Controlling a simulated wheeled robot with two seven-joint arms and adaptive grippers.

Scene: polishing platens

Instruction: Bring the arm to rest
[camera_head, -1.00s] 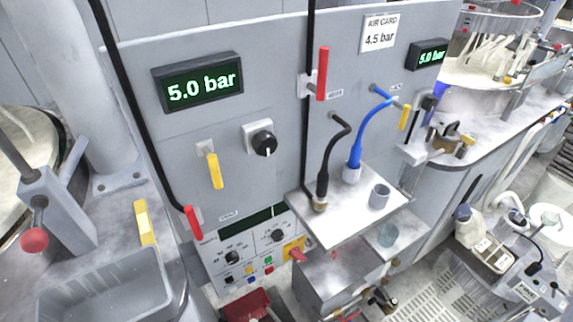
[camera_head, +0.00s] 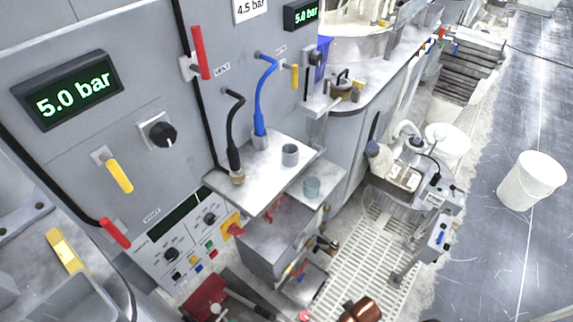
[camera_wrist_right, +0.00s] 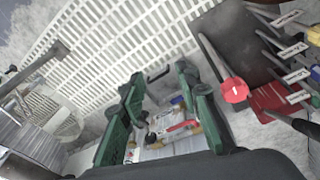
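My right gripper (camera_wrist_right: 157,88) shows in the right wrist view with its two green fingers spread apart. Nothing is held between the fingers. A red-handled item (camera_wrist_right: 180,127) and small parts lie beyond the gap, apart from the fingers as far as I can tell. Neither gripper can be made out in the head view. My left gripper is not in view.
A grey panel has a 5.0 bar display (camera_head: 72,90), yellow lever (camera_head: 118,175) and red levers (camera_head: 201,52). White grating (camera_head: 352,262) covers the floor. A white bucket (camera_head: 530,181) stands on open floor at right.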

